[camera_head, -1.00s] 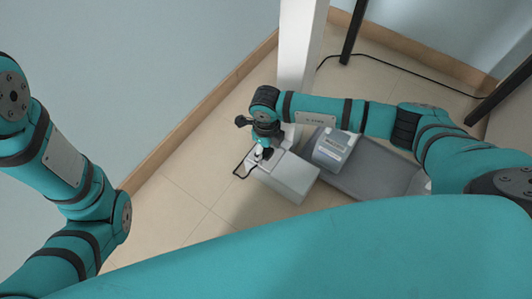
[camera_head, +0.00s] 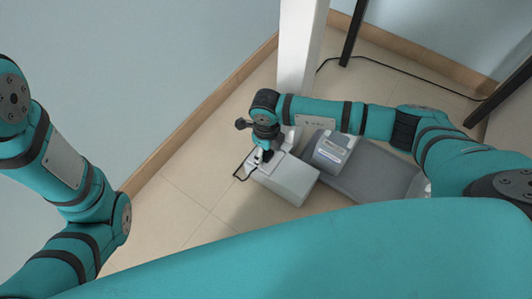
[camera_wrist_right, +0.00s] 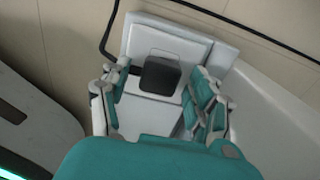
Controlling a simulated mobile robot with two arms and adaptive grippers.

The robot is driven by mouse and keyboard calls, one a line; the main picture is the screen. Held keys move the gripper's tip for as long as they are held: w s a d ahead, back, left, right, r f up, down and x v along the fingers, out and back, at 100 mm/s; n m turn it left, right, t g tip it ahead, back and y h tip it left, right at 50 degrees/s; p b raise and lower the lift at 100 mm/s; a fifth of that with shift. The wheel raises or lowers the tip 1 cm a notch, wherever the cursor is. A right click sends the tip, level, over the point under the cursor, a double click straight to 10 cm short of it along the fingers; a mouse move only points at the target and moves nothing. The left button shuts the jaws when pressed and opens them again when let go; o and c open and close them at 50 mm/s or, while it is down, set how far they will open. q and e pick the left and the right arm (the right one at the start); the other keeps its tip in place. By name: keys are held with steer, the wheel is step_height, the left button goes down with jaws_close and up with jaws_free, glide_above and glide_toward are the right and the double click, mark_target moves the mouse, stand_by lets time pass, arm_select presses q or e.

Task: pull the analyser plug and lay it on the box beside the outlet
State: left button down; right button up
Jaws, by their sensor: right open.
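A dark, square-faced plug (camera_wrist_right: 160,74) shows in the right wrist view over the pale top of a white box (camera_wrist_right: 165,40). The same box (camera_head: 290,180) stands on the floor in the head view. My right gripper (camera_wrist_right: 160,98) is open, with one finger on each side of the plug and gaps visible. In the head view my right gripper (camera_head: 264,156) points down at the left end of the box and hides the plug. A black cable (camera_head: 238,174) loops off the box's left side. Whether the plug is seated or lying loose, I cannot tell. My left gripper is outside the views.
A grey device (camera_head: 331,152) with a pale label stands on a grey tray (camera_head: 375,175) right of the box. A white post (camera_head: 299,50) rises behind. Dark legs and another cable (camera_head: 420,75) are at the back right. The floor left of the box is clear.

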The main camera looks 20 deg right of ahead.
stand_by(0.4)
steer(key=shift+c, duration=0.4)
jaws_close()
steer(key=shift+r, duration=0.1)
